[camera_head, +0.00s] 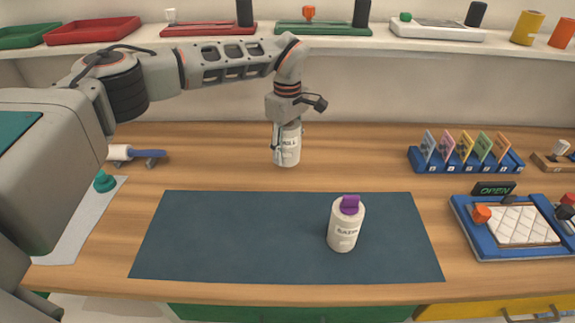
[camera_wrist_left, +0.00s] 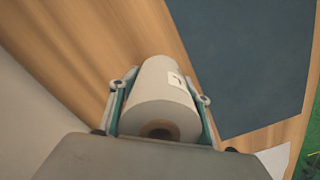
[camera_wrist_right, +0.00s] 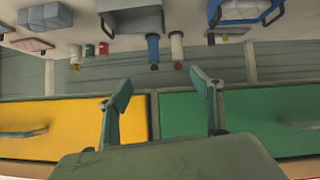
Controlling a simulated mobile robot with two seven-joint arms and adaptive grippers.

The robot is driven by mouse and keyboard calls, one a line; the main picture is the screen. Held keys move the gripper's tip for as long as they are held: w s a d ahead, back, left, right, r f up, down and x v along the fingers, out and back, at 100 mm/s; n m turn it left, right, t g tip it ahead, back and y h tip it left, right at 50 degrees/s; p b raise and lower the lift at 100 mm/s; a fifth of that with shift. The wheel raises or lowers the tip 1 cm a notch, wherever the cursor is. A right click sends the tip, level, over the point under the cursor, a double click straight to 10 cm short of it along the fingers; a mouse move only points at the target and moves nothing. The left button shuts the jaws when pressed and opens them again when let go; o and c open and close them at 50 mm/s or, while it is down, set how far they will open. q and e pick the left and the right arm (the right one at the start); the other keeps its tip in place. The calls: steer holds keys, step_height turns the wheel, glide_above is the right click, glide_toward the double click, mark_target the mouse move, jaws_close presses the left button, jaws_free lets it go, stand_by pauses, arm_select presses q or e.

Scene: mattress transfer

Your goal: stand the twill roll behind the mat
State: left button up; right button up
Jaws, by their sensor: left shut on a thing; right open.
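The twill roll (camera_head: 288,153) is a white cylinder with a printed label, partly covered by the fingers; only "ILL" can be read. It is upright over the wood behind the dark blue mat (camera_head: 230,235). I cannot tell whether its base touches the table. My left gripper (camera_head: 287,131) is shut on its upper part from above. In the left wrist view the roll (camera_wrist_left: 160,98) sits between the two fingers, its hollow core end facing the camera. My right gripper (camera_wrist_right: 163,92) is open and empty, facing drawer fronts; it is outside the head view.
A blue card rack (camera_head: 465,160) and a blue-framed tray (camera_head: 470,245) are at the right. Wood around the held roll is clear.

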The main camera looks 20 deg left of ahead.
mark_target(287, 131)
arm_select(q)
steer(key=shift+f, duration=3.1)
steer(key=o, duration=1.4)
steer(key=shift+f, duration=0.2)
steer(key=shift+r, duration=0.1)
step_height(287, 131, up, 12)
steer(key=shift+r, duration=0.1)
